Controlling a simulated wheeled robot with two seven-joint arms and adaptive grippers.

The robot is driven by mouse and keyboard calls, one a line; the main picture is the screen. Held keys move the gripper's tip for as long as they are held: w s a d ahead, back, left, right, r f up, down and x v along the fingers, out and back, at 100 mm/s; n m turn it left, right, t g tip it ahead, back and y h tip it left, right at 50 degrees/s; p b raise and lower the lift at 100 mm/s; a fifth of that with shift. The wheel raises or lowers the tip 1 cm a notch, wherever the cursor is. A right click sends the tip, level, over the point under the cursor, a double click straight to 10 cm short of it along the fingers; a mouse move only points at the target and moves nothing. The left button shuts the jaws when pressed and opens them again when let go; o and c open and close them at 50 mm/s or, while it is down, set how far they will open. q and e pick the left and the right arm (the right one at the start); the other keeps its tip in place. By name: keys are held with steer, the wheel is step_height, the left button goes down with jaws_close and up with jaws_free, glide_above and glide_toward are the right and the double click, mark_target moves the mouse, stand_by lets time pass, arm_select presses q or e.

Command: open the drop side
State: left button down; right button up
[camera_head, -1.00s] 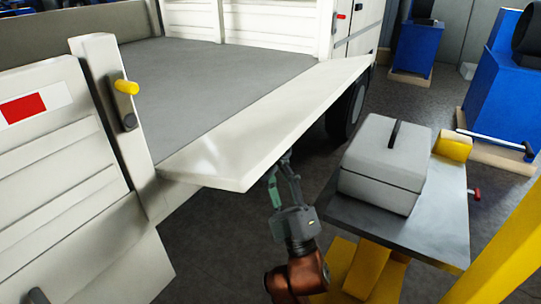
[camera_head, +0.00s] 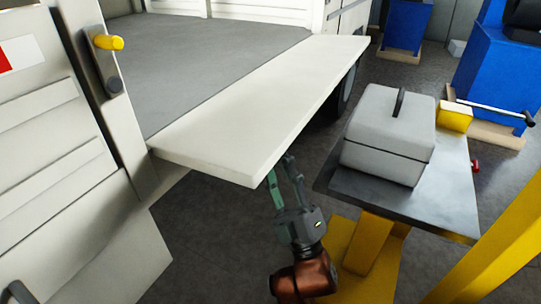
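The drop side (camera_head: 262,112) is a long cream-white panel along the side of the truck bed (camera_head: 215,70). It is folded outward and lies roughly level with the bed, its outer edge tipped slightly down. My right gripper (camera_head: 281,168) is below the panel's near outer corner. Its two fingers are spread, with nothing seen between them. The tips are close to the underside edge; I cannot tell whether they touch. A yellow-handled latch (camera_head: 108,42) is on the white corner post (camera_head: 92,75). My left gripper is not in view.
A grey case (camera_head: 388,135) sits on a metal-topped stand (camera_head: 440,195) with yellow legs, right of my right gripper. A yellow post (camera_head: 485,255) crosses the lower right. Blue machines (camera_head: 495,85) stand behind. Dark floor lies open between truck and stand.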

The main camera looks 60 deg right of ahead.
steer(key=shift+s+r, duration=0.2)
stand_by(0.7)
